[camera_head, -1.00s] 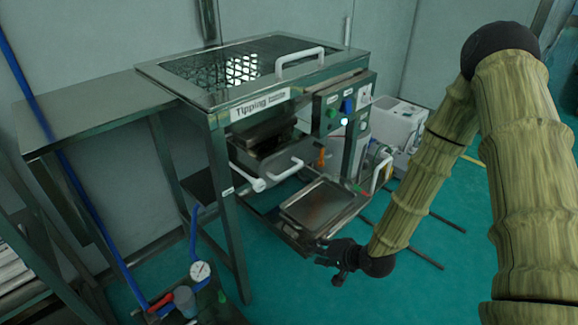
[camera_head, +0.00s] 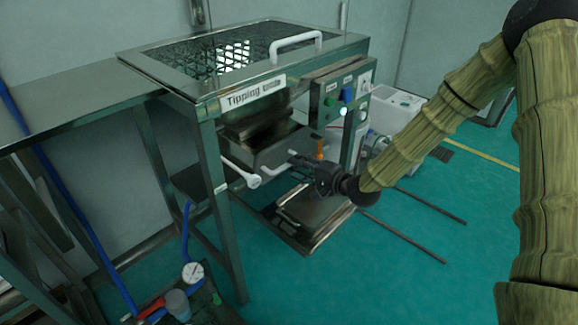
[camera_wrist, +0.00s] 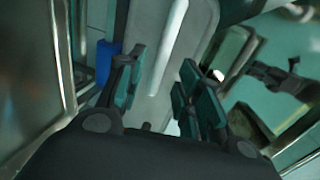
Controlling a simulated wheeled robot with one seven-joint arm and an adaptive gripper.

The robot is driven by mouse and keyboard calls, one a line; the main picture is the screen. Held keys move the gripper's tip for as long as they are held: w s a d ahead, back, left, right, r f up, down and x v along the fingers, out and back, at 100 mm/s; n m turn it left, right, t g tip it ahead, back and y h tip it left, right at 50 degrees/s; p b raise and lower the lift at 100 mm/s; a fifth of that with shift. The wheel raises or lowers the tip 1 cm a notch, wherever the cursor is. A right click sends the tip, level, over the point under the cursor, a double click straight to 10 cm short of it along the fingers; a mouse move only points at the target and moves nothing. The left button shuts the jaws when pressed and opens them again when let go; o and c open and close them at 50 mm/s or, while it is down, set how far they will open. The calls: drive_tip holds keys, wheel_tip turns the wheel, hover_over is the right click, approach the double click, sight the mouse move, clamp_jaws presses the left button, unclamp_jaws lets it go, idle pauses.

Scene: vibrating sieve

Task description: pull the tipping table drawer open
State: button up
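The tipping table (camera_head: 277,94) is a steel frame with a mesh top and a printed label. Under it, the steel drawer (camera_head: 268,157) shows below the label. Its white handle (camera_head: 299,154) sticks out at the front and is partly hidden by my gripper (camera_head: 306,166). In the wrist view, my gripper (camera_wrist: 160,72) has its two fingers spread apart. A pale bar, seemingly the handle (camera_wrist: 168,45), runs between and beyond them; I cannot tell whether they touch it.
A steel tray (camera_head: 318,212) sits low beneath my gripper. A white knob-ended bar (camera_head: 240,174) juts out left of the drawer. The control box (camera_head: 342,96) with buttons is above right. A white lid handle (camera_head: 296,43) is on top.

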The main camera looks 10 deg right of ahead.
drive_tip(key=shift+b+x, duration=0.45)
drive_tip(key=shift+x, duration=1.9)
clamp_jaws()
